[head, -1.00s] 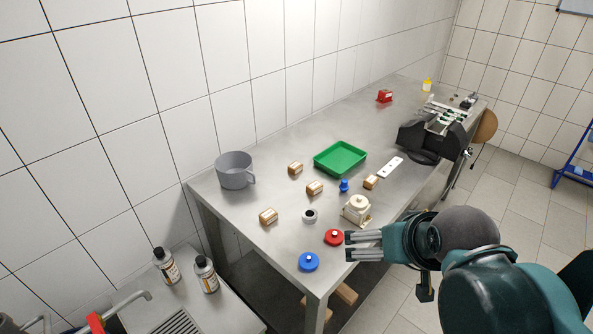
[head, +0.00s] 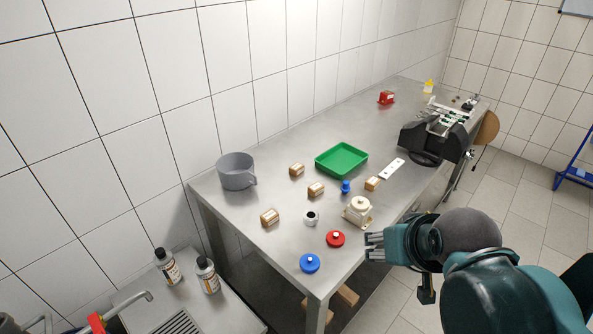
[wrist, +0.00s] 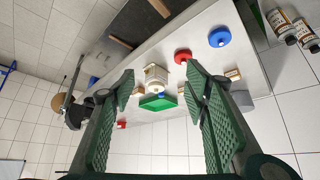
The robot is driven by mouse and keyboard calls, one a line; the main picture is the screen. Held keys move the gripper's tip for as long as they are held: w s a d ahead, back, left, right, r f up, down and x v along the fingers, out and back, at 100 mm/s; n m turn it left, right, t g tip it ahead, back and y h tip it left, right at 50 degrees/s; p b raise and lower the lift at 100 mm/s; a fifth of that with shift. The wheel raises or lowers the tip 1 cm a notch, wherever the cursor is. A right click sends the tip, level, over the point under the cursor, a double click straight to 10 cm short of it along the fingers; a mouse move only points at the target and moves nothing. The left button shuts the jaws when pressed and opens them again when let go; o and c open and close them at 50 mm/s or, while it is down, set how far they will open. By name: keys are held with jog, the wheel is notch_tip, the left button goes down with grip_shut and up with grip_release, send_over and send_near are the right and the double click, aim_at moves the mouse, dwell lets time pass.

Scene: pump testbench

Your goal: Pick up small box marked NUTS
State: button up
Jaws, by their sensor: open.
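Several small brown boxes lie apart on the metal table: one at the front left (head: 270,217), one behind it (head: 297,169), one in the middle (head: 316,189) and one by the white plate (head: 372,184). Their labels are too small to read, so I cannot tell which is marked NUTS. My gripper (head: 374,247) is open and empty at the table's right front edge, right of the red round part and apart from the boxes. In the wrist view its two green fingers are spread wide, and one brown box (wrist: 232,74) shows beyond the right finger.
A cream pump part (head: 357,211), a red round part (head: 335,239) and a blue one (head: 309,263) are nearest my gripper. A green tray (head: 341,174), a grey pot (head: 237,184) and a small blue part (head: 346,187) stand farther off. Bare table lies between them.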

jog(key=shift+r, duration=0.1)
jog(key=shift+c, duration=0.2)
jog(key=w+a+r+n+g+p, duration=0.1)
jog(key=w+r+n+p, duration=0.2)
jog(key=w, duration=0.4)
jog(key=w+a+r+n, duration=0.1)
jog(key=w+r+n, duration=0.3)
jog(key=w, duration=0.2)
jog(key=n+g+h+p, duration=0.3)
jog(key=n+p, duration=0.6)
jog(key=n, duration=1.2)
send_over(292, 168)
jog(key=s, duration=0.1)
notch_tip(292, 168, down, 17)
jog(key=shift+a, duration=0.35)
jog(key=shift+f, duration=0.15)
jog(key=shift+x, duration=1.2)
